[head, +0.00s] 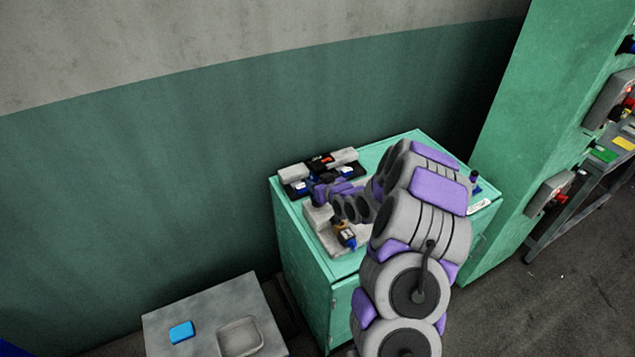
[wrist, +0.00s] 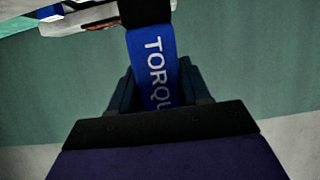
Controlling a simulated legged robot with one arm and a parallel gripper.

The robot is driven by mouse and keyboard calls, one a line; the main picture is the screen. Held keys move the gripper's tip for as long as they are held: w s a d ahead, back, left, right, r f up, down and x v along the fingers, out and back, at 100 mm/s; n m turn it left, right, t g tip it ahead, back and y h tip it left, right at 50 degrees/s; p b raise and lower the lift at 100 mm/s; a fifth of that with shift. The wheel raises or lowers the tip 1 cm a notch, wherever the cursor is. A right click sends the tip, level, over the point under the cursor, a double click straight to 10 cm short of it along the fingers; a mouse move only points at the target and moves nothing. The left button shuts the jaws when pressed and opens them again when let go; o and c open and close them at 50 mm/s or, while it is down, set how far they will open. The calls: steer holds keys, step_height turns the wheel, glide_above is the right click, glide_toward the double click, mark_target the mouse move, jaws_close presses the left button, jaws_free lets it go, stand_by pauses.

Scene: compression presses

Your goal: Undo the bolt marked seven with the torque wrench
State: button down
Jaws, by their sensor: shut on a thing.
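My gripper (wrist: 162,92) is shut on the torque wrench (wrist: 152,62), whose blue handle reads "TORQU" before the jaws cover the rest. The handle stands between both fingers, and a black part tops it in the wrist view. In the head view my gripper (head: 326,191) is over the left part of the green cabinet top, near a pale block (head: 318,217). I cannot make out the wrench there. No bolt marked seven can be read in either view; my arm covers much of the cabinet top.
The green cabinet (head: 305,262) stands against the wall. A black holder with grey blocks (head: 345,158) lies at its back left. A black and blue item (head: 345,235) sits at its front left. A low grey table (head: 206,312) carries a blue block (head: 181,332). A green column (head: 540,110) stands right.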

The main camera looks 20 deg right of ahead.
mark_target(321, 168)
stand_by(0.6)
steer(key=shift+d+r+p, duration=0.1)
steer(key=shift+r+p, duration=0.3)
steer(key=shift+r, duration=0.25)
steer(key=shift+r+p, duration=1.15)
steer(key=shift+r, duration=1.3)
